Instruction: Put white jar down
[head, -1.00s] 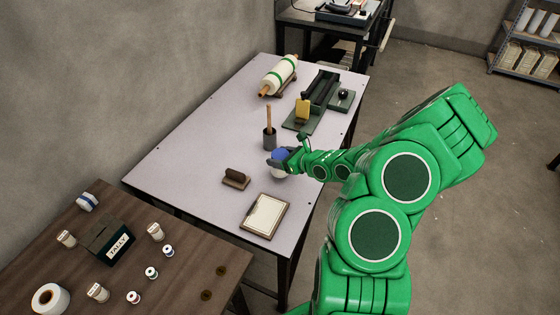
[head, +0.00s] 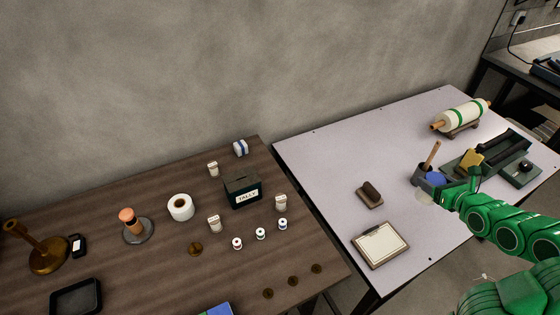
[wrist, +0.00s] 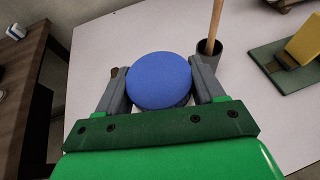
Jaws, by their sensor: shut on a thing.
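The white jar (head: 424,196) with a blue lid is in my gripper (head: 434,185) at the right of the head view, over the pale table (head: 330,165). In the wrist view its round blue lid (wrist: 160,80) sits between the two grey fingers of my gripper (wrist: 160,84), one on each side. The lid hides most of the jar body there. I cannot tell whether the jar's base touches the table.
A grey cup with a wooden stick (head: 428,160) stands close behind the jar. A brown-handled block (head: 370,193) and a clipboard (head: 380,244) lie to the left. A green-based tool (head: 500,155) and a roller (head: 462,117) are farther right. The brown table (head: 150,275) holds a tally box (head: 242,191) and several spools.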

